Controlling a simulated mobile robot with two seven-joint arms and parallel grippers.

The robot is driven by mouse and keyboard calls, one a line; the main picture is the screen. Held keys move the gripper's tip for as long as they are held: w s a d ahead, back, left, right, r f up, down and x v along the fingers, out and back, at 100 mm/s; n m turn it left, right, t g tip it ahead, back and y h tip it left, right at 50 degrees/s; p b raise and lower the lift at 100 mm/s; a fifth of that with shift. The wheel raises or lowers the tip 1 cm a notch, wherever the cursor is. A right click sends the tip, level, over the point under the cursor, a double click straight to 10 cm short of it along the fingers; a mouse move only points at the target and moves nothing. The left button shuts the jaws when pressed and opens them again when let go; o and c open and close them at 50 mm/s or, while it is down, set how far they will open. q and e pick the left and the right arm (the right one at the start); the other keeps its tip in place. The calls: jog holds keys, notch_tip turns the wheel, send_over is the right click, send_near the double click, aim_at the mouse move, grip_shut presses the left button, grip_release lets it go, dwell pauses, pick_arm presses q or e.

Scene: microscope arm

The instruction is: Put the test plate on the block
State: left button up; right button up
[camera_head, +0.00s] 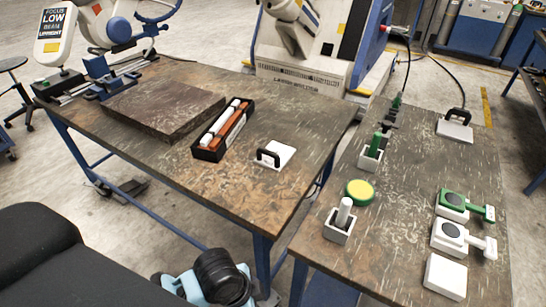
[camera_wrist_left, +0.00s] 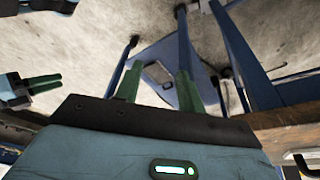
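A white plate with a black handle (camera_head: 275,155) lies flat near the right edge of the left table. A similar white plate with a black handle (camera_head: 455,129) lies at the back of the right table; no label shows which is the test plate. A wide, flat brown block (camera_head: 163,107) sits on the left table with its top bare. My left gripper (camera_wrist_left: 160,90) shows its green fingers apart, with nothing between them, over the floor. A second gripper (camera_wrist_left: 45,84), apparently my right, is at the left of that view, its fingers close together; whether shut is unclear.
A black tray (camera_head: 222,132) with white and orange rods stands between the block and the nearer plate. A blue clamp rig (camera_head: 115,84) borders the block's far left. Several small devices and a yellow-topped green disc (camera_head: 359,192) occupy the right table. A gap separates the tables.

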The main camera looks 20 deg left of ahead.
pick_arm(q)
jog(key=s+a+f+n+y, duration=0.1)
jog(key=s+a+f+n, duration=0.2)
jog(key=s, duration=0.4)
jog(key=s+a+f+n+y, duration=0.1)
jog(key=s+a+n, duration=0.2)
jog(key=s+n, duration=0.25)
jog(key=f+t, duration=0.2)
jog(key=f+t+h, duration=0.1)
jog(key=f+t, duration=0.2)
jog(key=shift+w+f+n, duration=0.2)
jog(key=shift+f+n, duration=0.05)
jog(key=shift+f, duration=0.05)
jog(key=shift+w+d+f+t, duration=0.15)
jog(key=shift+d+f+t, duration=0.15)
jog(key=shift+t, duration=0.5)
jog(key=shift+c, duration=0.3)
jog(key=shift+w, duration=0.15)
